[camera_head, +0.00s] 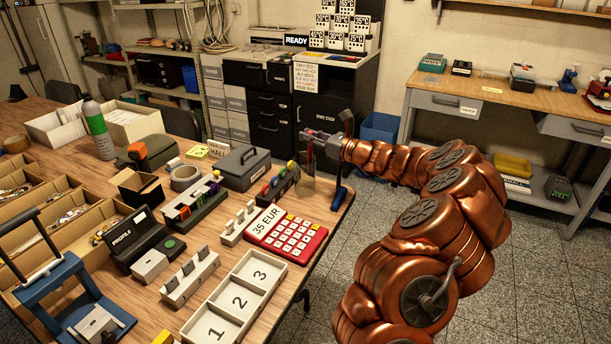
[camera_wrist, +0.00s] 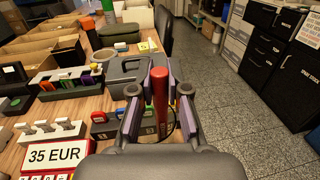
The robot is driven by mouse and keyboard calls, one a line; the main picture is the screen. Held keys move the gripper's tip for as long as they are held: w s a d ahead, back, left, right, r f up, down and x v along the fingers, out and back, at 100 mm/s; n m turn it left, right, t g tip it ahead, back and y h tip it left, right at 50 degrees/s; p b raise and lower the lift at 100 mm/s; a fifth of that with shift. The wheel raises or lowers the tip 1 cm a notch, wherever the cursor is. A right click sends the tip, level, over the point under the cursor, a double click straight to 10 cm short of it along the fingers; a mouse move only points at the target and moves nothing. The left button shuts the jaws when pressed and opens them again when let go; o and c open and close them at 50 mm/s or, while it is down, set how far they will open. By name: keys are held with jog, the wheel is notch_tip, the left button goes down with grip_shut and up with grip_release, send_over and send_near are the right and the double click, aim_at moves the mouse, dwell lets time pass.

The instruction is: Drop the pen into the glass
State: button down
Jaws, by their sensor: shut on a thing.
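My gripper (camera_head: 314,142) is over the far right corner of the workbench. It is shut on a red pen, which stands upright between the fingers in the wrist view (camera_wrist: 160,92). In the head view the pen is small and hard to make out. A clear glass (camera_head: 305,186) stands on the bench near its right edge, below my gripper. In the wrist view the glass is mostly hidden behind the gripper and pen. I cannot tell whether the pen's lower end is inside the rim.
A rack with coloured pieces (camera_head: 279,184) stands close left of the glass. A grey metal box (camera_head: 243,168) and a red calculator marked 35 EUR (camera_head: 287,235) are nearby. The bench's right edge is close, with open floor (camera_head: 395,215) beyond.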

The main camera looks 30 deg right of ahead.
jog(key=c, duration=1.1)
grip_release()
jog(key=v, duration=1.2)
jog(key=shift+f, duration=0.1)
jog(key=shift+a, duration=0.1)
